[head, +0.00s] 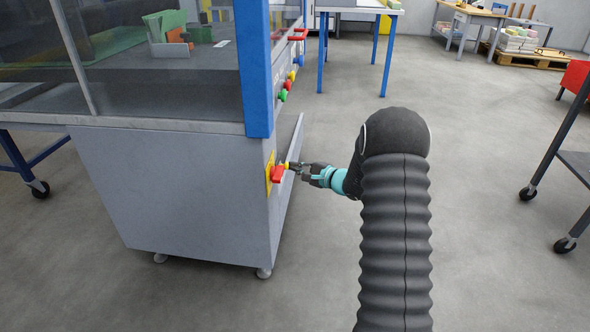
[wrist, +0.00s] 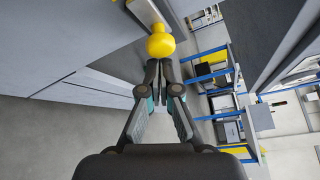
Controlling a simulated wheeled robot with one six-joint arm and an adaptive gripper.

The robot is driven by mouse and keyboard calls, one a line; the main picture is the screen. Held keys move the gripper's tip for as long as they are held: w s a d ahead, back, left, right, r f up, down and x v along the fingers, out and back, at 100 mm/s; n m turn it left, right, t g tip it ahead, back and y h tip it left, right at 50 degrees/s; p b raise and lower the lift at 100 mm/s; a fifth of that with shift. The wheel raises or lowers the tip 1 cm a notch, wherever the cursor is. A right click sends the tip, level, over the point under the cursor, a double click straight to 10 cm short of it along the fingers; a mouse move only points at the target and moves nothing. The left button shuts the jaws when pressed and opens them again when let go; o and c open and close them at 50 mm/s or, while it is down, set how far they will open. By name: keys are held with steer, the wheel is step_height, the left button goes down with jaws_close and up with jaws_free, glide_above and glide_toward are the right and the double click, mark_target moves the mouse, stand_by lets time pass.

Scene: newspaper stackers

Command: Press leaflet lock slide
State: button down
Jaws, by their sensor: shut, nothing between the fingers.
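A yellow round knob (wrist: 160,41) sits at the end of a pale bar (wrist: 145,12) in the wrist view. In the head view the knob (head: 287,165) shows small at the side of the grey machine, close to a red handle (head: 277,174) on a yellow plate (head: 269,163). No label tells which part is the leaflet lock slide. My gripper (head: 297,167) is shut and empty, with its tips at the knob. In the wrist view my fingertips (wrist: 165,64) are just below the knob; whether they touch it I cannot tell.
The grey machine cabinet (head: 180,195) with a blue post (head: 253,70) stands left of my arm. Several coloured buttons (head: 287,84) line its side farther back. A dark trolley (head: 578,165) stands at the right. The floor between is clear.

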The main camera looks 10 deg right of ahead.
steer(key=s+d+b, duration=0.1)
steer(key=s+d, duration=0.4)
steer(key=d, duration=0.2)
steer(key=shift+s+d, duration=0.35)
steer(key=shift+d, duration=0.05)
steer(key=shift+f, duration=0.1)
stand_by(0.3)
